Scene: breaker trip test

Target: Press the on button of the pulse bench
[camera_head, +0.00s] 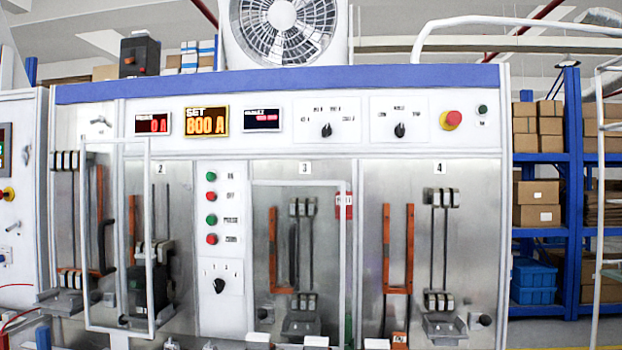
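The pulse bench (280,85) fills most of the head view, with a blue top strip and a white control panel. Its on button (211,177) is the green round one at the top of a vertical column of buttons, left of centre, with the label ON beside it. Below it are a red off button (211,196), a green pulse button (211,219) and another red button (211,239) whose label is hard to read. The set display (207,121) reads 800 A. The display (153,124) to its left reads 0 A. My gripper is not in view.
A white-framed door (149,240) stands in front of bay 2, left of the buttons. A rotary knob (219,285) sits below them. A red emergency stop (452,119) is at upper right. Blue shelving (572,190) with boxes stands at the right.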

